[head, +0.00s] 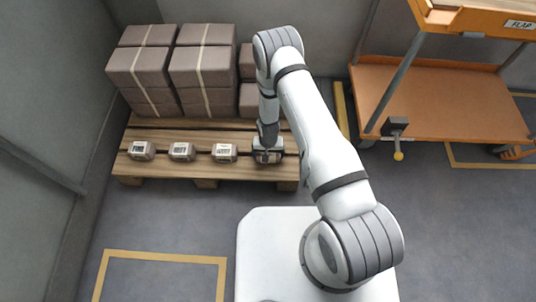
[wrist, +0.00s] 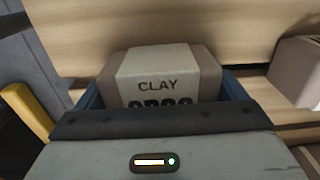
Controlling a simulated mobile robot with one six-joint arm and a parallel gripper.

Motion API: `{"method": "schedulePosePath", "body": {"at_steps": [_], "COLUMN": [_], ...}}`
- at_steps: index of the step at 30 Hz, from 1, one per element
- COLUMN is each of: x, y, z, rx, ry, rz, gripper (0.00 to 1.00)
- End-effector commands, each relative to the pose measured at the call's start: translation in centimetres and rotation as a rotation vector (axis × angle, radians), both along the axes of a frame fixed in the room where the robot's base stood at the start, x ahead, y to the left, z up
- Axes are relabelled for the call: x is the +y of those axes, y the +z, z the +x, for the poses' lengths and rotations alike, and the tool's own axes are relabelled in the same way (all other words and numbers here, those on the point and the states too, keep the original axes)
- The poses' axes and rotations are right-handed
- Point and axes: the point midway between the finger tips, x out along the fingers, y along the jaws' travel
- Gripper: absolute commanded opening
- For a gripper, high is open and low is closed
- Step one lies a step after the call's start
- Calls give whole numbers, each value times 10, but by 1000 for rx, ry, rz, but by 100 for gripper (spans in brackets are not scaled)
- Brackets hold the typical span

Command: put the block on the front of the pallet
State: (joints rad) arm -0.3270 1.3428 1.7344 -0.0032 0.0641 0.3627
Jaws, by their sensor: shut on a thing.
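The block (wrist: 160,75) is a small brown block with a pale band printed "CLAY"; a second line of print is partly hidden by my gripper. My gripper (head: 267,155) is shut on it, with blue fingers at its left and right sides in the wrist view. In the head view the block is mostly hidden under my gripper, at the right end of the pallet's front. The wooden pallet (head: 200,169) lies on the floor against the back wall. I cannot tell whether the block touches the boards or hangs just above them.
Three similar labelled blocks, a left (head: 141,151), a middle (head: 181,152) and a right one (head: 224,153), stand in a row on the pallet's front. Large strapped brown stacks (head: 203,68) fill its back. An orange cart (head: 450,105) stands to the right.

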Motion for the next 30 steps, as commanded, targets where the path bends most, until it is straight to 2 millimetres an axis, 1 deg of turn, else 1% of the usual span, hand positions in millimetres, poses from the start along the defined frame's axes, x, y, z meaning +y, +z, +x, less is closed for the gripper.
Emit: {"method": "schedulePosePath", "body": {"at_steps": [5, 9, 10, 13, 20, 23, 26, 30], "x": [0, 0, 0, 0, -1, -1, -1, -1], "y": [2, -3, -3, -2, -1, 4, 19, 50], "z": [1, 1, 0, 0, 0, 0, 1, 1], "rx": [-2, -1, 0, 0, 0, 0, -1, -2], "ry": [0, -1, -1, -1, -1, -1, -2, -2], "rz": [1, 0, 0, 0, 0, 0, 0, 1], "gripper": [47, 47, 92, 100, 100, 100, 100, 100]}}
